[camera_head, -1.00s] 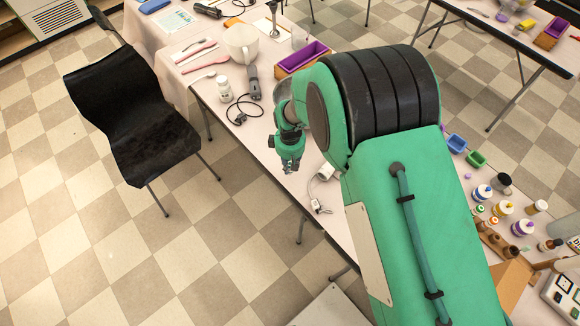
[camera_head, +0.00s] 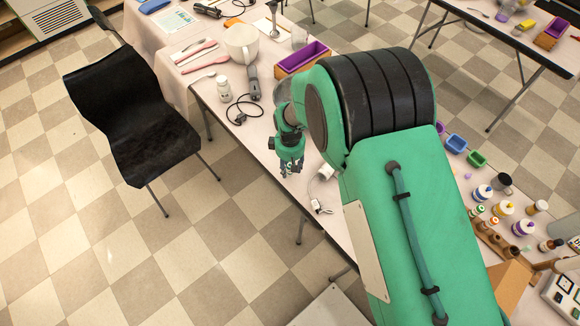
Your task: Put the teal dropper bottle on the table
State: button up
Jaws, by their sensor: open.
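My gripper (camera_head: 289,170) points down over the near edge of the long pale table (camera_head: 275,183), left of my large green arm. Its fingers are small here, but it is open and no object shows between them. I cannot make out a teal dropper bottle anywhere in this view. My arm hides a wide part of the table, and the bottle may be behind it.
A white bottle (camera_head: 224,90), a white pitcher (camera_head: 241,42) and a purple-lined box (camera_head: 302,57) stand beyond my gripper. A white device (camera_head: 326,172) with a cable lies beside it. Several bottles stand at right. A black chair (camera_head: 130,115) stands left of the table.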

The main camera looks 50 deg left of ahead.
jog(key=shift+r, duration=0.15)
notch_tip(320, 180, up, 12)
jog(key=p, duration=0.1)
dwell(0.5)
dwell(0.5)
dwell(0.4)
